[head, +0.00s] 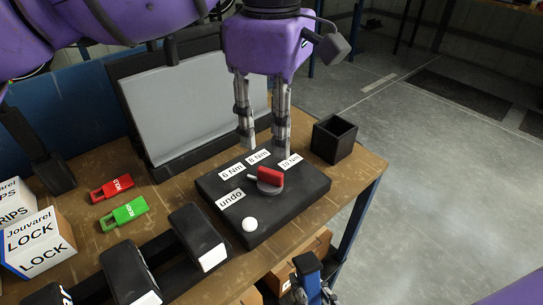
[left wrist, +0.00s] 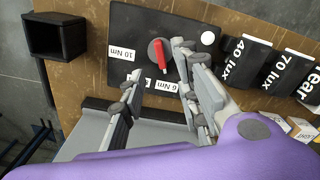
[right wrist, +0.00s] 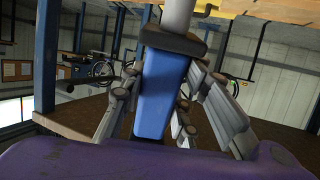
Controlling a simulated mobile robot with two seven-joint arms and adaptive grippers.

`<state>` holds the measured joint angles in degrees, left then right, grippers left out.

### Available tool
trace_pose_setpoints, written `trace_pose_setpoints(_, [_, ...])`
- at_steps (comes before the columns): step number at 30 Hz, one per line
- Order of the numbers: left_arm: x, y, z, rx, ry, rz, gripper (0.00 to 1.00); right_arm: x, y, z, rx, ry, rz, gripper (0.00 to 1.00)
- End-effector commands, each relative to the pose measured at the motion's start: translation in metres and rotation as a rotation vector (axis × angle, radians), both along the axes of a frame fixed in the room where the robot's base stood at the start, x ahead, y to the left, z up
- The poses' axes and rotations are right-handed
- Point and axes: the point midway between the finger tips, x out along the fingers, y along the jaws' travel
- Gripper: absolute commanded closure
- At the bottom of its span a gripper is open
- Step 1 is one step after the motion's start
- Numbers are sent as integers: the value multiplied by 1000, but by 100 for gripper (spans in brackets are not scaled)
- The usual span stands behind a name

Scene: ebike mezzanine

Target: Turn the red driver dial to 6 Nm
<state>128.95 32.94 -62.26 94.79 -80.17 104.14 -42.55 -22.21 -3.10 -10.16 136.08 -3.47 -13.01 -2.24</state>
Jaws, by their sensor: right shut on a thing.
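The black driver box (head: 293,200) carries the red dial (head: 270,175) on a grey round base, with labels 6 Nm (head: 232,171), 8 Nm, 10 Nm and undo. The dial's narrow pale end points toward the 6 Nm label. The dial also shows in the left wrist view (left wrist: 162,56). My left gripper (head: 263,149) is open and empty, its fingers pointing down near the 8 Nm and 10 Nm labels, behind the dial and apart from it. My right gripper (right wrist: 158,103) is shut on a blue handle (right wrist: 163,85) with a black collar, low in front of the bench.
A white button (head: 250,225) is on the box. A grey panel (head: 195,105) stands behind, a black open bin (head: 334,139) at right. Red (head: 111,188) and green (head: 123,214) tags, black blocks and Jouvarel boxes (head: 35,245) fill the left. Cardboard boxes sit below the bench top.

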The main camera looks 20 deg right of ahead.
Motion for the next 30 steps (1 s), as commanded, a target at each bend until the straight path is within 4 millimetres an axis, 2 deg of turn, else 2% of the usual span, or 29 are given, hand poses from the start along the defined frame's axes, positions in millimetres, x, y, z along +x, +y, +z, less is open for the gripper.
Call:
trace_pose_setpoints(3, [0,0,21,-1,-1,0,70,1,0,1,0,-3,0,100])
trace_pose_setpoints(9, [0,0,38,1,1,-1,70,1,0,1,0,-3,0,100])
trace_pose_setpoints(30, [0,0,39,1,1,-1,70,0,0,1,0,-3,0,100])
